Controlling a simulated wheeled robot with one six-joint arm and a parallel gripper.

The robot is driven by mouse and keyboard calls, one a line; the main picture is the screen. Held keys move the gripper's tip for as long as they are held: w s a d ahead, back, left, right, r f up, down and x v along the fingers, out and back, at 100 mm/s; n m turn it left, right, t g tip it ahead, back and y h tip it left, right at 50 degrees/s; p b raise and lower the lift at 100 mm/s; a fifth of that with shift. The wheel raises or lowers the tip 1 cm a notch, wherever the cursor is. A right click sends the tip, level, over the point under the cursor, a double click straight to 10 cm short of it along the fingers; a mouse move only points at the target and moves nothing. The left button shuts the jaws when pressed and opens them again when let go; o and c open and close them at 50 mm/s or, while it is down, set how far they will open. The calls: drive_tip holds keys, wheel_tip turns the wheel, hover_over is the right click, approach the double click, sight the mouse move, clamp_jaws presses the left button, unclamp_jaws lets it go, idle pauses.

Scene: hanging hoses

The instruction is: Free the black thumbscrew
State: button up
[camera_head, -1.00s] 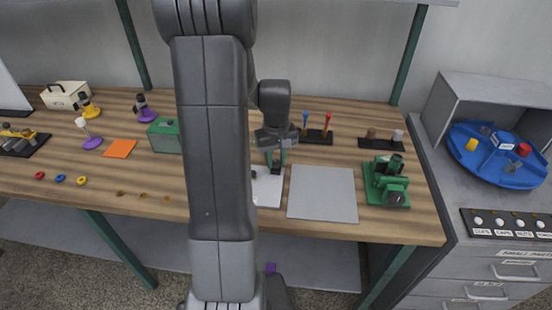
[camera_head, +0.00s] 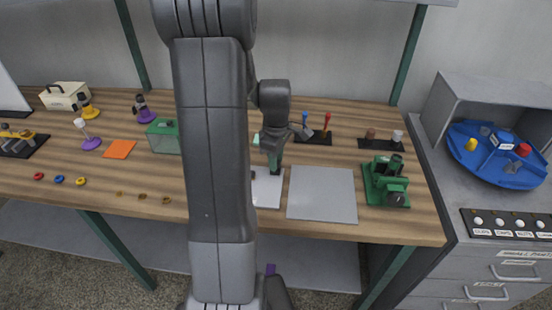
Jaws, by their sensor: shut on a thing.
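My gripper (camera_head: 273,163) points down over the right part of a white plate (camera_head: 268,198), partly hidden behind my arm. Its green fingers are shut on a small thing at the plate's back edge. That thing is hidden between the fingers; from its place it appears to be the black thumbscrew, but I cannot make out its shape. A small dark part (camera_head: 253,175) shows on the plate just left of the fingers, at the edge of my arm.
A bare grey mat (camera_head: 321,193) lies right of the plate. A green vise-like device (camera_head: 386,183) stands further right. Behind are a black rack with blue and red tools (camera_head: 314,138) and a black holder (camera_head: 381,144).

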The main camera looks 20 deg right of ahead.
drive_tip(key=shift+n, duration=0.3)
idle(0.4)
drive_tip(key=o, duration=1)
wheel_tip(320, 180, up, 14)
drive_tip(key=shift+f, duration=0.1)
wheel_tip(320, 180, down, 14)
drive_tip(key=shift+r, duration=0.1)
idle(0.5)
